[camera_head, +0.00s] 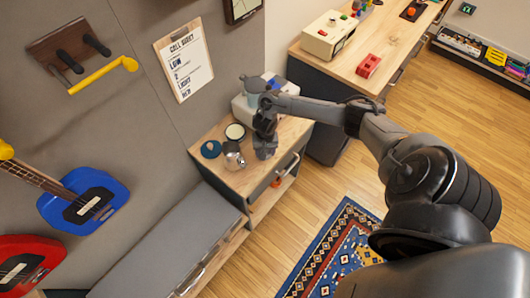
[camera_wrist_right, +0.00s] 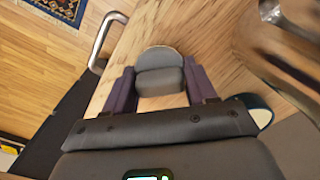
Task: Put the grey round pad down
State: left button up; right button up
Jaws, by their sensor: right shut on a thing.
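My right gripper (camera_head: 265,143) is over the front right part of the small wooden cabinet top. In the right wrist view its two dark purple fingers (camera_wrist_right: 160,88) are closed on the grey round pad (camera_wrist_right: 160,75), which sits between them. The pad also shows as a grey shape (camera_head: 265,153) below the gripper in the head view. It is close to the wood; whether it touches cannot be told. My left gripper is not in view.
A silver metal pot (camera_head: 233,156) stands left of the gripper on the cabinet top (camera_head: 243,182). A dark blue disc (camera_head: 211,149) and a round pale-topped container (camera_head: 235,132) are behind. A white box (camera_head: 248,110) stands at the back. A metal handle (camera_head: 287,166) projects in front.

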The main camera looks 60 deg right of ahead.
jog(key=shift+f, duration=0.3)
jog(key=shift+f, duration=0.1)
jog(key=o, duration=0.8)
jog(key=shift+o, duration=0.7)
notch_tip(320, 180, up, 11)
jog(key=p, duration=0.3)
jog(key=shift+f, duration=0.1)
jog(key=shift+r+p, duration=0.35)
jog(key=shift+r, duration=0.35)
